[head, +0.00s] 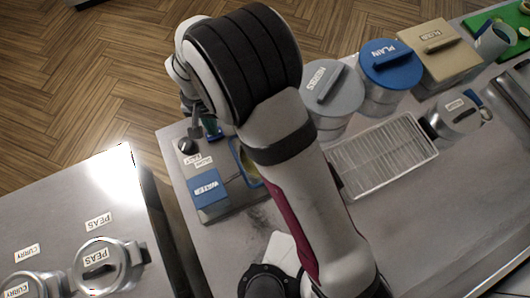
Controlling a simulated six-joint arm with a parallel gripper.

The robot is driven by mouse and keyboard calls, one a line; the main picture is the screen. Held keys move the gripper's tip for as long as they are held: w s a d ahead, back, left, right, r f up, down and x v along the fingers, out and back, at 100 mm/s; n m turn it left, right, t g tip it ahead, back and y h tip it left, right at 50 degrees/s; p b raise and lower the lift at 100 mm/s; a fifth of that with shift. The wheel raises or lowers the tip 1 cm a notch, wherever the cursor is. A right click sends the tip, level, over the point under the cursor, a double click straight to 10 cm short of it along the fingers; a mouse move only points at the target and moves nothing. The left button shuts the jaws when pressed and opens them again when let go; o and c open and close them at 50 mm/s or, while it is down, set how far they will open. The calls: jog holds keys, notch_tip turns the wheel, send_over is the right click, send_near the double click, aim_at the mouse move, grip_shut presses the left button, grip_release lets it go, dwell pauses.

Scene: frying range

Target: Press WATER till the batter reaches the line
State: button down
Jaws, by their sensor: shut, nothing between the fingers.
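The blue WATER block (208,189) is at the left end of the steel counter, its white lettering turned upside down in the head view. Just right of it, a blue-rimmed vessel with yellow inside (243,166) is mostly hidden behind my arm. Neither the batter's level nor any line can be made out. My gripper (196,132) is small and partly hidden under my wrist, beyond the WATER block near the counter's far left corner. It is shut and empty, apart from the block.
A black knob (188,147) and small white labels lie between gripper and WATER block. A wire rack (383,155), grey canister (333,93), blue PLAIN canister (390,64) and beige box (440,53) stand right. A separate counter (60,205) with PEAS and CURRY pots is left, across a gap.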

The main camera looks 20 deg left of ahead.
jog(key=shift+f, duration=0.35)
notch_tip(320, 180, up, 7)
jog(key=shift+r, duration=0.55)
dwell(0.4)
